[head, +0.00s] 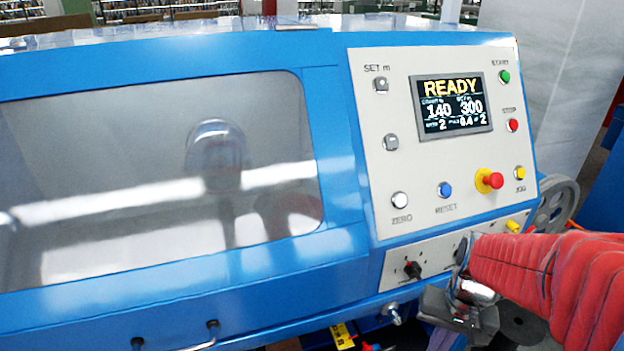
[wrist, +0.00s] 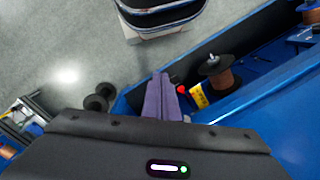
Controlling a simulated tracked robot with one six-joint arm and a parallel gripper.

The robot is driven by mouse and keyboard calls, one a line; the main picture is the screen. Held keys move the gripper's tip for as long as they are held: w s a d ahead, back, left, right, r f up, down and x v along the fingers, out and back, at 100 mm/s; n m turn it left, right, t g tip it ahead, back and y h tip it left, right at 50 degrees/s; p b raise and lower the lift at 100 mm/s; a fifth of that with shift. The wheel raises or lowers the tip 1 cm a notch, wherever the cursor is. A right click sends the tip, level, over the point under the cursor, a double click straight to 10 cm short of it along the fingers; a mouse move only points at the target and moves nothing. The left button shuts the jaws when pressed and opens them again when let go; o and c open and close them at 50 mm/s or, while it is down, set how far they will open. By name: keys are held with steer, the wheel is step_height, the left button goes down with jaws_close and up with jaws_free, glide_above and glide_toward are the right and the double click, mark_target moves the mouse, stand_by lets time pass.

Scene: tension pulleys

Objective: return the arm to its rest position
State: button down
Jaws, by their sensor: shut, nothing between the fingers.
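My arm, in a red quilted sleeve, reaches in from the right in the head view. My gripper (head: 440,338) hangs at its end, low in front of the blue machine (head: 335,150), with its tips near the bottom edge. In the wrist view the purple-grey fingers of my gripper (wrist: 162,80) are together with nothing between them. Beyond them lie the floor and the blue machine bed (wrist: 245,92). The contact between gripper and machine, if any, cannot be told.
The control panel (head: 445,60) has a lit screen (head: 451,105) reading READY, several buttons and a red emergency stop (head: 494,180). A copper-wire spool (wrist: 222,80) and a yellow label (wrist: 199,96) lie right of the fingers. A black spool (wrist: 97,102) stands on the floor, left.

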steer(key=s+a+r+n+t, duration=0.1)
steer(key=a+r+n+t, duration=0.1)
steer(key=r, duration=0.5)
steer(key=s+a+r+n+t+h, duration=0.1)
steer(key=s+a+r+n+t, duration=0.1)
steer(key=a+r, duration=0.4)
steer(key=shift+s+a+r+t, duration=0.25)
steer(key=shift+s+r+t, duration=0.05)
steer(key=shift+r+t, duration=0.55)
stand_by(0.4)
